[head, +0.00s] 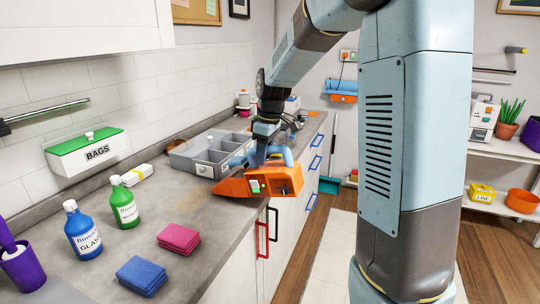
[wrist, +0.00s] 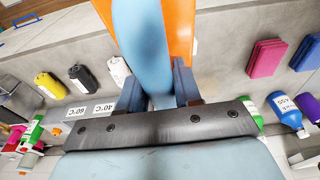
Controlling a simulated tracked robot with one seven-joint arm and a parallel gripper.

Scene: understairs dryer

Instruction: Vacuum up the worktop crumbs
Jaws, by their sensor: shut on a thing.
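An orange hand vacuum (head: 262,183) with a blue handle is at the worktop's front edge, its nose pointing left over the worktop (head: 190,240). My gripper (head: 262,152) is shut on the handle from above. In the wrist view the handle (wrist: 147,55) runs between the two fingers (wrist: 155,92), with the orange body (wrist: 178,25) behind it. I cannot tell whether the nose touches the worktop. I cannot make out separate crumbs; a brownish patch (head: 145,200) shows on the worktop near the green bottle.
A grey divided tray (head: 205,160) stands behind the vacuum. A blue bottle (head: 83,232), a green bottle (head: 124,204), a pink cloth stack (head: 178,239) and a blue cloth stack (head: 141,276) stand to the left. A white-and-yellow bundle (head: 137,174) lies by the wall.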

